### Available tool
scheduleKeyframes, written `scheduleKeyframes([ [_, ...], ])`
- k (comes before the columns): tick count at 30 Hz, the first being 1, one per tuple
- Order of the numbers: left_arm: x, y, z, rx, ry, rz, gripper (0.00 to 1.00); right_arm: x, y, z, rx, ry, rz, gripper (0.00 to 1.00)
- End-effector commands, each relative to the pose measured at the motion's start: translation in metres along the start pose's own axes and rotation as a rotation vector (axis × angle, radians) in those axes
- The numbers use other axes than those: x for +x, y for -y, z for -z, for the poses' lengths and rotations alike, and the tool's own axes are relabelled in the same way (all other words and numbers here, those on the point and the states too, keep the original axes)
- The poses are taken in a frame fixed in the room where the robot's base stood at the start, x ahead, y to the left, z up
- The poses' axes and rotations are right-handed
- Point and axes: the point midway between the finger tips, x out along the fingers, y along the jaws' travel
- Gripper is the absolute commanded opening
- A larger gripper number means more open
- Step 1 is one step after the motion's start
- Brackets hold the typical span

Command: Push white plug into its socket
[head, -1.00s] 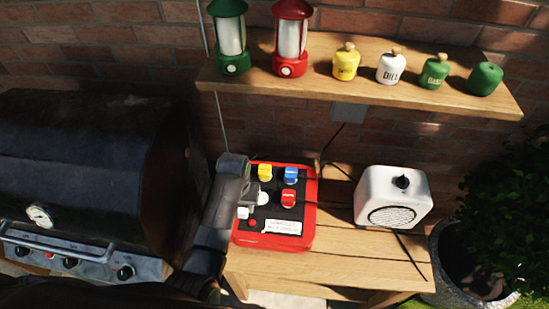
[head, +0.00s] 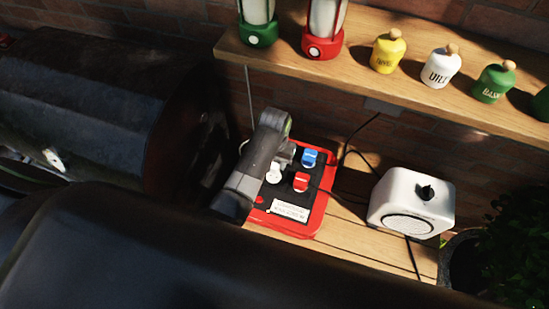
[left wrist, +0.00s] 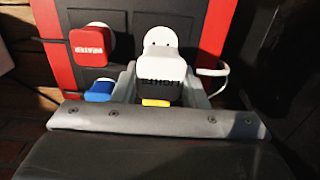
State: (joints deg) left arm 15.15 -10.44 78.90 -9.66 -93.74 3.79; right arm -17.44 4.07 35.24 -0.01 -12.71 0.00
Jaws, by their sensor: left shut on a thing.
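My left gripper (head: 285,154) is over the red and black power box (head: 318,208), its fingers either side of the white plug. In the left wrist view the fingers (left wrist: 160,88) hold the white plug (left wrist: 163,66), its shaded label seeming to read LIGHT. A round white socket face (left wrist: 160,40) with two dark holes shows just beyond the plug, its holes uncovered; I cannot tell whether they touch. The white socket also shows in the head view (head: 273,174). My right gripper is not in view.
A red plug (head: 300,181) and a blue plug (head: 310,157) sit close by on the box. A yellow plug (left wrist: 155,103) is partly hidden behind the held plug. A white heater (head: 411,203) stands right; a shelf (head: 370,85) overhangs behind. The grill (head: 100,110) is left.

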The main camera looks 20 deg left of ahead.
Motion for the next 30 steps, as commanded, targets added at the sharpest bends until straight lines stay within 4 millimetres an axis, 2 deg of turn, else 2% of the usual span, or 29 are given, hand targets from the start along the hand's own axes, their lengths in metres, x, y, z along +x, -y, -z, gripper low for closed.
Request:
scheduleKeyframes([
  [2, 0.008, 0.000, 0.000, 0.000, 0.002, 0.001, 0.19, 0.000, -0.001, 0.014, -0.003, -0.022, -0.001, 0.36],
  [5, 0.018, 0.000, -0.001, 0.000, 0.002, 0.001, 0.19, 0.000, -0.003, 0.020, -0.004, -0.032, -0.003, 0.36],
  [15, 0.043, 0.000, 0.000, 0.000, 0.000, 0.001, 0.19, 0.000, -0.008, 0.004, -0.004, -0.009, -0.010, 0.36],
  [30, 0.048, 0.000, 0.000, 0.000, 0.000, 0.000, 0.19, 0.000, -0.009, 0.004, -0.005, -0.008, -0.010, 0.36],
])
